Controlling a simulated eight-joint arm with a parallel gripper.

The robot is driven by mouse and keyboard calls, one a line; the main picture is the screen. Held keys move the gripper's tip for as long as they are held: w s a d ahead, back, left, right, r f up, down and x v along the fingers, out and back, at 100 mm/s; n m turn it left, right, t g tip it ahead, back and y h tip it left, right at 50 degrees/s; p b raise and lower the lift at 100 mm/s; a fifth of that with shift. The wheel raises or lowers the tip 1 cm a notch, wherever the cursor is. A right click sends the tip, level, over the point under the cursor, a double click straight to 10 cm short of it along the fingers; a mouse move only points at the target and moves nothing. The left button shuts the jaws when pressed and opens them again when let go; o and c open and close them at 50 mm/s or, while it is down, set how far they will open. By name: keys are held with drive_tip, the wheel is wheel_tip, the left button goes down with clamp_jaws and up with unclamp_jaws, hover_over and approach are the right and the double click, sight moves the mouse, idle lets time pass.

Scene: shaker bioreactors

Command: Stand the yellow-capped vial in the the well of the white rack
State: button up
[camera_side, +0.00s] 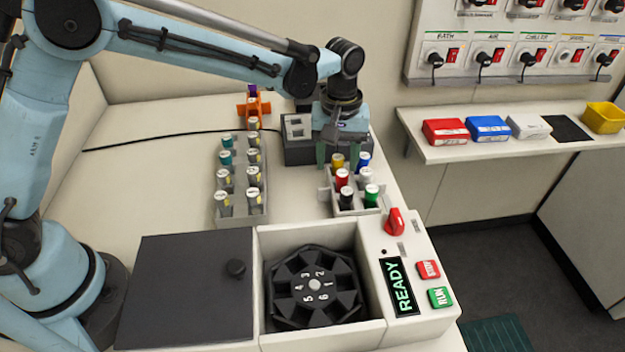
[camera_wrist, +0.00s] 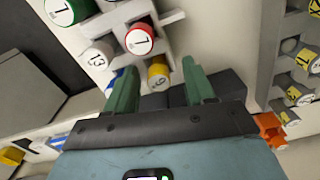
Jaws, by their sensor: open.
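The yellow-capped vial (camera_side: 338,160) is at the back left of the white rack (camera_side: 346,212), beside red- and blue-capped vials. I cannot tell how deep it sits. In the wrist view its yellow cap (camera_wrist: 158,73) shows between and just beyond my green fingertips, next to a red cap, with part of the white rack (camera_wrist: 172,18) behind. My gripper (camera_side: 337,157) points down over the back of the rack. Its fingers are apart in the wrist view (camera_wrist: 161,86), and I see no contact with the vial. The lower vial body and most wells are hidden.
A grey rack (camera_side: 257,212) with teal- and white-capped vials stands left. A dark block (camera_side: 300,152) and an orange holder (camera_side: 265,106) are behind. The shaker bowl (camera_side: 312,290) and control panel (camera_side: 408,262) are in front. Bare bench (camera_side: 165,180) lies left.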

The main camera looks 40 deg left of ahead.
sight(337, 157)
drive_tip(key=shift+r, duration=3.3)
drive_tip(key=shift+s+a+r, duration=0.1)
drive_tip(key=shift+a+r, duration=0.05)
drive_tip(key=s+a+r+m+t, duration=0.1)
drive_tip(key=s+a+m+t, duration=0.1)
drive_tip(key=s+a, duration=0.2)
drive_tip(key=s+a+r+m+t, duration=0.1)
drive_tip(key=s+a+m+t, duration=0.1)
drive_tip(key=s+a, duration=0.3)
drive_tip(key=s+a+r+m+t, duration=0.1)
drive_tip(key=s+a+m+t, duration=0.1)
drive_tip(key=s+a, duration=0.3)
drive_tip(key=shift+s+t, duration=0.4)
drive_tip(key=shift+s, duration=0.65)
drive_tip(key=shift+s+a+f+m, duration=0.25)
drive_tip(key=shift+s+f+m, duration=0.05)
drive_tip(key=shift+m, duration=0.1)
